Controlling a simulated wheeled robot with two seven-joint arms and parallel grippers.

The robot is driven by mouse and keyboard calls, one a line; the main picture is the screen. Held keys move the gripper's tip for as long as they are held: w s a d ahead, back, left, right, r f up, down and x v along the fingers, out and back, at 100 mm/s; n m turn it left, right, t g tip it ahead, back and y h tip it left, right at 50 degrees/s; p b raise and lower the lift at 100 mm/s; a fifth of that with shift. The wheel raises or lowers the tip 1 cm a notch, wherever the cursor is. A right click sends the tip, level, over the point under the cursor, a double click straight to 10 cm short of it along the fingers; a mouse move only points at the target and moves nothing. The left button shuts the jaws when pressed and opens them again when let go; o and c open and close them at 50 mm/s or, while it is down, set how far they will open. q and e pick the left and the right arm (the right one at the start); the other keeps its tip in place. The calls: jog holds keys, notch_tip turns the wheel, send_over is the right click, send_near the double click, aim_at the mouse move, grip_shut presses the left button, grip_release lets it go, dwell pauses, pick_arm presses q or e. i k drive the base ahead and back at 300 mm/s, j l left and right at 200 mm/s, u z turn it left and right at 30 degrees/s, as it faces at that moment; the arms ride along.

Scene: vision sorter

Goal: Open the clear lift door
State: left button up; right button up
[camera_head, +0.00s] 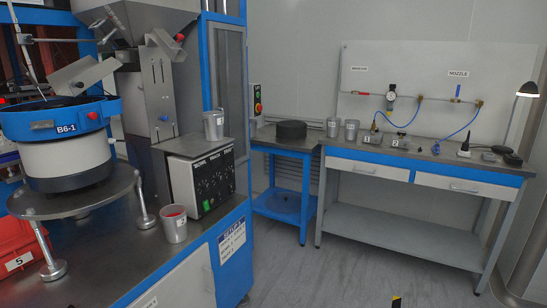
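A tall blue-framed panel (228,75) stands at the back of the blue machine, left of centre in the head view. It looks see-through or glossy, and its lower part is hidden behind the control box and the cup on it. I cannot tell whether this is the clear lift door, and I see no handle on it. Neither of my grippers can be made out in the view.
A bowl feeder (65,140) stands on a round plate at left. A control box (205,180) carries a grey cup (213,125); another cup (174,223) stands near the machine's front edge. A workbench (430,165) lines the back wall. The grey floor (340,265) between them is mostly clear.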

aim_at(211, 25)
jog(key=i+l+u, duration=0.3)
jog(key=i+l, duration=0.15)
jog(key=i+l+u, duration=0.35)
jog(key=i+l, duration=0.1)
jog(key=l, duration=0.1)
